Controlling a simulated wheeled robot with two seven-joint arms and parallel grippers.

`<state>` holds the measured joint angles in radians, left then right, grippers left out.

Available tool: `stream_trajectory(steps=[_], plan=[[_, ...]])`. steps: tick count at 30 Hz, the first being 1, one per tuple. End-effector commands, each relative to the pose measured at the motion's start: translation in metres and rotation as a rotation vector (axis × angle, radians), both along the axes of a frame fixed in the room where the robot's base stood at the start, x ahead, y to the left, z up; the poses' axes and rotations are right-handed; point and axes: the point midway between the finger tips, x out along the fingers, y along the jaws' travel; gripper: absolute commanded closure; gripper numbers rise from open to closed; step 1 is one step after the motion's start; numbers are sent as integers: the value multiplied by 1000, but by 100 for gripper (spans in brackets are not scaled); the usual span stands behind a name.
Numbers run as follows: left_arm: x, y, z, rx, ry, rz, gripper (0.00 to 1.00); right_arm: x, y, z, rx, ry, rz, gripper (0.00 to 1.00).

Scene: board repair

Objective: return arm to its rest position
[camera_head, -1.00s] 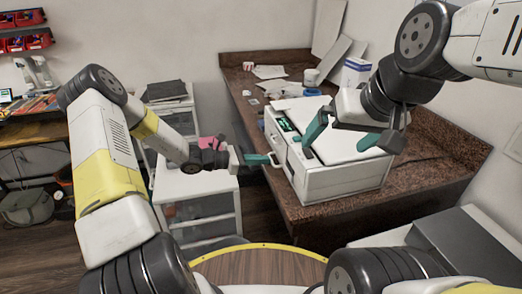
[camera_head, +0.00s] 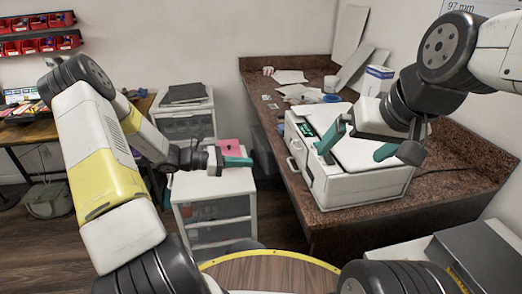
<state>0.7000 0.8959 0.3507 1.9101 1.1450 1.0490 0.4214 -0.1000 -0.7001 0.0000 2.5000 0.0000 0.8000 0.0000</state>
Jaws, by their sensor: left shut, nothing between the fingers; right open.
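My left gripper (camera_head: 238,162) has teal fingers and is shut and empty. It is above the white drawer cabinet, to the left of the white box-shaped machine (camera_head: 360,186) and apart from it. My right gripper (camera_head: 358,146) is open, with its teal fingers spread over the machine's top. I cannot tell whether they touch it. A green display (camera_head: 304,129) shows on the machine's front left. My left arm (camera_head: 100,155) reaches in from the left, bent at the elbow.
The machine stands on a brown granite counter (camera_head: 268,95) with papers and a box (camera_head: 377,80) behind. A white drawer cabinet (camera_head: 214,206) carries a pink item (camera_head: 229,146). A grey open box (camera_head: 476,262) is at lower right. Red bins (camera_head: 38,44) hang upper left.

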Motion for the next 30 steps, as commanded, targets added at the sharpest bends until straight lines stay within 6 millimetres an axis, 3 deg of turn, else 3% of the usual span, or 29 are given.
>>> stream_trajectory(steps=[7, 16, 30], plan=[[-26, -12, 35, 176, -126, -156, 100, 0, 0, 0, 0, 0, 0, 1], [-100, -27, 108, 612, -476, -533, 100, 0, 0, 0, 0, 0, 0, 1], [-210, 0, 206, 1220, -1073, -977, 100, 0, 0, 0, 0, 0, 0, 1]])
